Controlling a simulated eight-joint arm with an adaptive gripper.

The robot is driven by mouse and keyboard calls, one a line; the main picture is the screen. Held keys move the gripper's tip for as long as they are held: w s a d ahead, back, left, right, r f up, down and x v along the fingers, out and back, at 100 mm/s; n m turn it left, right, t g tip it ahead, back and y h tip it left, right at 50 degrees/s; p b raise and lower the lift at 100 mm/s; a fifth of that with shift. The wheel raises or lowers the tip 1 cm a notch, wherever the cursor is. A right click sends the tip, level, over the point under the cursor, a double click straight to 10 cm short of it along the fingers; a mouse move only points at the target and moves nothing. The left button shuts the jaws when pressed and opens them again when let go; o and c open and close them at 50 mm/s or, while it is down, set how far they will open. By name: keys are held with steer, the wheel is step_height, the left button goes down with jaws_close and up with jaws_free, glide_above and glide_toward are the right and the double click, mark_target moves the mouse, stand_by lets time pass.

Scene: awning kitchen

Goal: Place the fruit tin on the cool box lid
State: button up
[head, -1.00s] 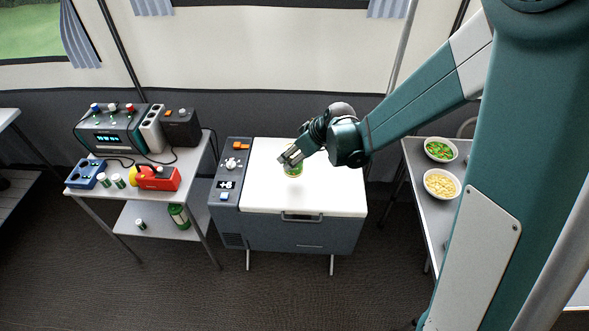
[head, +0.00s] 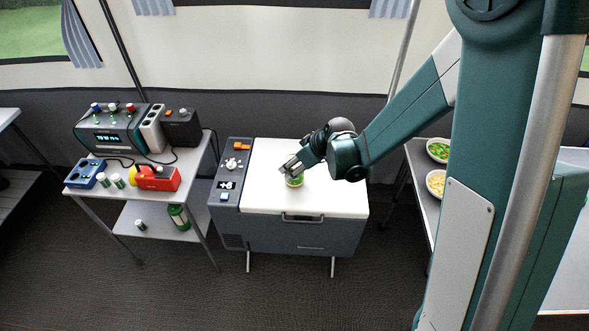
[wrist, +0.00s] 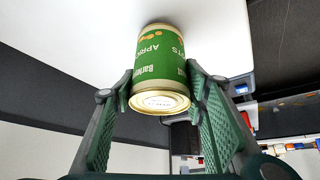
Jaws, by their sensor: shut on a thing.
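The fruit tin (wrist: 160,65) has a green label with apricot lettering and gold rims. In the wrist view it is between the two fingers of my gripper (wrist: 160,95), which are shut on its sides. In the head view the tin (head: 294,181) shows as a small green shape under my gripper (head: 290,171). It is over the white lid of the cool box (head: 337,195), left of the lid's middle. In the wrist view the tin's far end meets the white surface or is very close to it; I cannot tell whether they touch.
The cool box has a control panel (head: 231,172) on its left side. A table with a red device (head: 158,179) and a blue device (head: 84,174) stands to the left. Bowls (head: 437,150) stand on a side table at right. The rest of the lid is clear.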

steer(key=shift+f, duration=0.45)
steer(key=shift+f, duration=0.15)
steer(key=o, duration=1.1)
steer(key=shift+o, duration=0.2)
steer(key=shift+r, duration=0.2)
steer(key=p+v, duration=0.2)
steer(key=v, duration=1)
steer(key=shift+p, duration=0.35)
